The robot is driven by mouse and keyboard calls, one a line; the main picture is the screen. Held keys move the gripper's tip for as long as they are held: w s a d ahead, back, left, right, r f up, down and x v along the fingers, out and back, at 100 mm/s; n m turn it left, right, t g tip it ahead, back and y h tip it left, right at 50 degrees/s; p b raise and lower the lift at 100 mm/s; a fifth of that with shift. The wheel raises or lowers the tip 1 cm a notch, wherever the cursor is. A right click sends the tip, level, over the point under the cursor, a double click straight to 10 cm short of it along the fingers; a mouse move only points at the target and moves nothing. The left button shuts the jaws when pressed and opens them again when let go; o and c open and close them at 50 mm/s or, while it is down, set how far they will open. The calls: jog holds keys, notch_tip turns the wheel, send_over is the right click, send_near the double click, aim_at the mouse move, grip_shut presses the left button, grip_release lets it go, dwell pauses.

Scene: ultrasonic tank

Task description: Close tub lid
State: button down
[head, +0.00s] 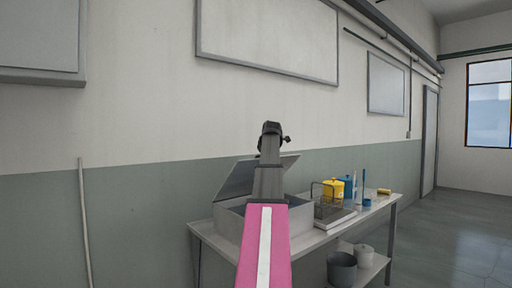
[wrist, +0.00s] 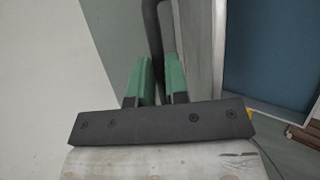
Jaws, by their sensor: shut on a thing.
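The tub (head: 229,222) is a light grey metal box on the table at the centre of the head view. Its lid (head: 238,180) is raised and tilted open, with a grey plate showing on both sides of my arm. My gripper (wrist: 159,82) shows two green fingers in the wrist view, shut on a dark bent bar (wrist: 153,18), which looks like the lid's handle. In the head view my arm covers the middle of the tub and lid, and the grip itself is hidden.
On the table (head: 373,213) right of the tub stand a wire basket (head: 326,203), a yellow container (head: 333,188), a blue container (head: 349,182) and a blue-based cylinder (head: 365,191). A grey bucket (head: 342,270) sits on the lower shelf. The floor at right is clear.

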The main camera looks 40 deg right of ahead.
jog(key=s+f+t, duration=0.1)
jog(key=s+f, duration=0.5)
jog(key=f, duration=0.4)
jog(key=s+f+t, duration=0.1)
jog(key=s+f, duration=0.5)
jog(key=f, duration=0.5)
jog(key=shift+s+d+f+m+t, duration=0.15)
jog(key=shift+s+d+m+t, duration=0.15)
jog(key=shift+d+t, duration=0.1)
jog(key=c, duration=1.1)
grip_release()
jog(key=v, duration=1.1)
jog(key=shift+w, duration=0.15)
